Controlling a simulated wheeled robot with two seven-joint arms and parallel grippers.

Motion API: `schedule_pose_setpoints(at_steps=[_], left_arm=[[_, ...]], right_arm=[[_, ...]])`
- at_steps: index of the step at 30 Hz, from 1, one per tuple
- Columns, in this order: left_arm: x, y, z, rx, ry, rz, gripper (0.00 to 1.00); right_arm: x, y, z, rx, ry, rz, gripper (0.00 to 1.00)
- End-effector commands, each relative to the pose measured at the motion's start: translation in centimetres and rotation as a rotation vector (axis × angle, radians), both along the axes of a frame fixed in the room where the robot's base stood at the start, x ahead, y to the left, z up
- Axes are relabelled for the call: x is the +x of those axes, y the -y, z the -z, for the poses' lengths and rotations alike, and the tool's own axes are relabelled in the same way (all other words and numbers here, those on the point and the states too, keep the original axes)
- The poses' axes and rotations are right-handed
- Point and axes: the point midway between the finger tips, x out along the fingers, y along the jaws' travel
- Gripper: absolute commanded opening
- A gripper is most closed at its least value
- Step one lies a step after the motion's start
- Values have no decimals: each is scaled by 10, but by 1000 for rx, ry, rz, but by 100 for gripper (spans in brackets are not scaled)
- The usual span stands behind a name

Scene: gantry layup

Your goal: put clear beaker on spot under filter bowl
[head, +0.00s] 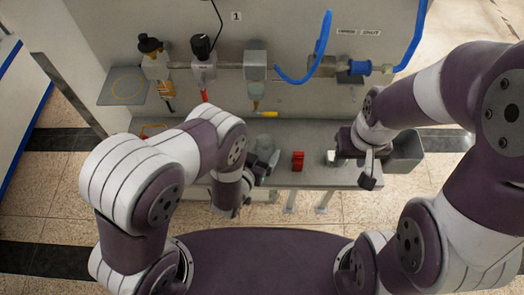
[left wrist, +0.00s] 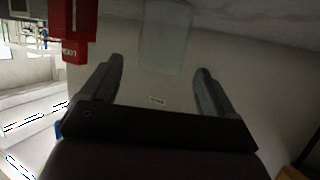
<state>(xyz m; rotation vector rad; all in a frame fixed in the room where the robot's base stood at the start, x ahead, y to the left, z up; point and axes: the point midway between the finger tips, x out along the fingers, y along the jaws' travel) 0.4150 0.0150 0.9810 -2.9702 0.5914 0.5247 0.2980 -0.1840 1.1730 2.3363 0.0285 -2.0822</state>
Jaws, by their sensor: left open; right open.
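The clear beaker (head: 265,142) stands on the grey bench, partly hidden by my left gripper in the head view. It also shows as a pale see-through shape (left wrist: 165,38) in the left wrist view, beyond and between the fingertips. My left gripper (head: 263,170) is open and empty just in front of it; its two fingers (left wrist: 160,72) are spread wide, apart from the beaker. The filter bowl (head: 257,90) hangs below a grey block on the panel, behind the beaker. The spot under it cannot be made out. My right gripper (head: 352,166) is open at the bench's right part.
A red block (head: 298,161) stands right of the beaker and looms close by in the left wrist view (left wrist: 75,30). A small white item (head: 331,157) is beside my right gripper. A grey bin (head: 405,152) is at the right end.

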Motion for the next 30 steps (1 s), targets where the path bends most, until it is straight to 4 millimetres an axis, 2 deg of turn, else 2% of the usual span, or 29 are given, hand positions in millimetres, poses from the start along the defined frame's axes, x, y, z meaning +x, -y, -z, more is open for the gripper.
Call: schedule_pose_setpoints(at_steps=[1,5,9,12,19,20,24,25,26,27,30], left_arm=[[6,2,6,0,0,0,89],[19,8,12,-1,0,0,89],[43,17,23,-1,0,0,89],[54,22,25,0,-1,0,89],[57,23,23,1,-3,0,89],[57,23,23,1,-3,0,86],[57,23,23,1,-3,0,40],[57,23,23,1,-3,0,34],[57,23,23,1,-3,0,34],[57,23,23,1,-3,0,29],[57,23,23,1,-3,0,29]], right_arm=[[0,0,7,0,0,0,43],[0,0,16,0,1,0,43],[0,0,33,0,1,0,43],[0,0,38,0,0,0,43],[0,0,36,0,1,0,43],[0,0,36,0,1,0,43],[0,0,36,0,1,0,43],[0,0,36,0,1,0,43],[0,0,36,0,1,0,43],[0,0,36,0,1,0,43],[0,0,36,0,1,0,43]])
